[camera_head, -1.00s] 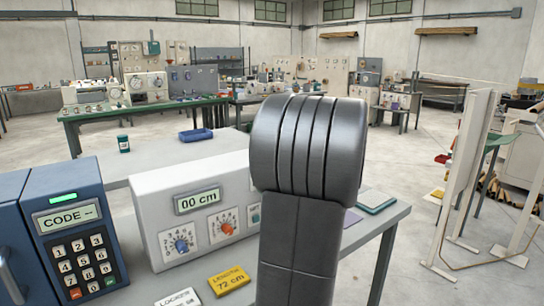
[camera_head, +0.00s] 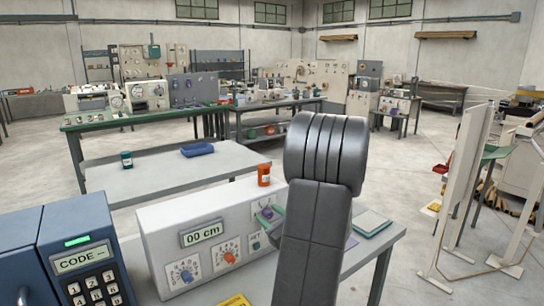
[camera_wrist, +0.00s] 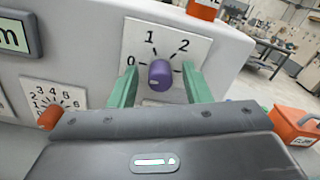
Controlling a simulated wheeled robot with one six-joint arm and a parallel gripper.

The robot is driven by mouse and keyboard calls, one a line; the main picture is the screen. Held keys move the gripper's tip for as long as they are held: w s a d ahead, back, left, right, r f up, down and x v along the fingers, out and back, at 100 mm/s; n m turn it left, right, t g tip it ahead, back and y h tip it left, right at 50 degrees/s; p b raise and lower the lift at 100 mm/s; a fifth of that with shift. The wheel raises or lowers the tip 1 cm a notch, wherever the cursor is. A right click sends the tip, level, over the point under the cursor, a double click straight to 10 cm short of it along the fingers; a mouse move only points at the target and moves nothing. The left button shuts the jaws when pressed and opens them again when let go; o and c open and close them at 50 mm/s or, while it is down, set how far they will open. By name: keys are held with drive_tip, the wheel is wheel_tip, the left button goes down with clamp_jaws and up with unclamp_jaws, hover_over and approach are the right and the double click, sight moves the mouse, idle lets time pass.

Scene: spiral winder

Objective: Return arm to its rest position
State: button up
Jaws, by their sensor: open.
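My arm rises in front of the white winder box (camera_head: 160,225) in the head view and covers its right part. My gripper (camera_wrist: 158,82) is open in the wrist view, its two green fingers on either side of a purple knob (camera_wrist: 160,74) on a plate marked 0, 1, 2. Space shows between each finger and the knob, and nothing is held. In the head view a green finger of it (camera_head: 270,216) shows beside the same knob, and the rest is hidden behind my arm. The box's display reads "00 cm".
A blue keypad box (camera_head: 85,262) stands left of the winder box. An orange jar (camera_head: 264,175) stands behind the winder box top. A white frame (camera_head: 455,185) stands at the right. An orange box (camera_wrist: 295,128) shows at right in the wrist view. Open floor lies between the benches.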

drive_tip(key=shift+r+m+p, duration=0.25)
drive_tip(key=shift+m+p, duration=0.05)
drive_tip(key=shift+p, duration=0.1)
drive_tip(key=v, duration=0.1)
drive_tip(key=b+v, duration=0.1)
drive_tip(key=v, duration=0.1)
drive_tip(key=shift+s+f, duration=0.1)
drive_tip(key=shift+f, duration=0.15)
drive_tip(key=shift+s+d, duration=0.4)
drive_tip(key=shift+s, duration=0.1)
